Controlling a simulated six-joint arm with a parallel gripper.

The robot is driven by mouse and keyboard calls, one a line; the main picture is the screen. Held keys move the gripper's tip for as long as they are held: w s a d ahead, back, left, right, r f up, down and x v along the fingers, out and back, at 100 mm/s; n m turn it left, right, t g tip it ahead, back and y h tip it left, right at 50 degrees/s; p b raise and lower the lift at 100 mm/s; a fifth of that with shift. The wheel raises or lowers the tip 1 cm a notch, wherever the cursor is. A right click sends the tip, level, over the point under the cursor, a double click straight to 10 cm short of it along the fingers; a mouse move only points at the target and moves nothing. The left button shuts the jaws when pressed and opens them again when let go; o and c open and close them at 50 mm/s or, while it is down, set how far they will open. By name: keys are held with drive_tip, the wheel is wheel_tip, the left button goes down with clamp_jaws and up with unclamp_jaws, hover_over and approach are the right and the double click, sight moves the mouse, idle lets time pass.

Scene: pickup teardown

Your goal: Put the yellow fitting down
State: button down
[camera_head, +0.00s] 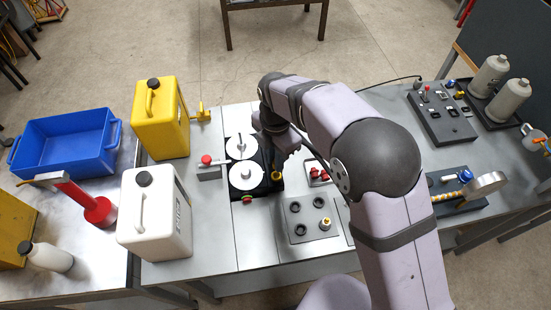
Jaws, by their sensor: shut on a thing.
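My gripper (277,165) is dark and points down at the right edge of the black plate with two white discs. It is shut on the yellow fitting (277,175), a small ring-like piece showing just below the jaws. I cannot tell whether the fitting touches the surface under it. Another small yellow and white piece (326,224) stands on the grey plate with dark round sockets (296,236), to the lower right of my gripper.
The black plate (264,190) with white discs is close left of my gripper. A yellow can (160,125) and a white can (150,215) stand left. Bare metal table (215,225) shows in front.

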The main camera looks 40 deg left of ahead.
drive_tip(key=shift+r, duration=0.5)
drive_tip(key=shift+w+d+f, duration=0.1)
drive_tip(key=shift+w+f, duration=0.05)
drive_tip(key=shift+f, duration=0.05)
drive_tip(key=w+d+f+m+b, duration=0.1)
drive_tip(key=w+d+m+b, duration=0.1)
drive_tip(key=w+d+b, duration=0.45)
drive_tip(key=w+d+f+m+b, duration=0.1)
drive_tip(key=w+d+m+b, duration=0.15)
drive_tip(key=w, duration=0.65)
drive_tip(key=shift+s+d+r+n, duration=0.5)
drive_tip(key=shift+d+r+n, duration=0.3)
drive_tip(key=shift+n, duration=0.35)
drive_tip(key=shift+s+d+r+n, duration=0.45)
drive_tip(key=shift+d+r+n, duration=0.25)
drive_tip(key=shift+n, duration=0.4)
drive_tip(key=shift+f+p, duration=1.7)
drive_tip(key=shift+f, duration=3.25)
drive_tip(key=shift+f, duration=0.15)
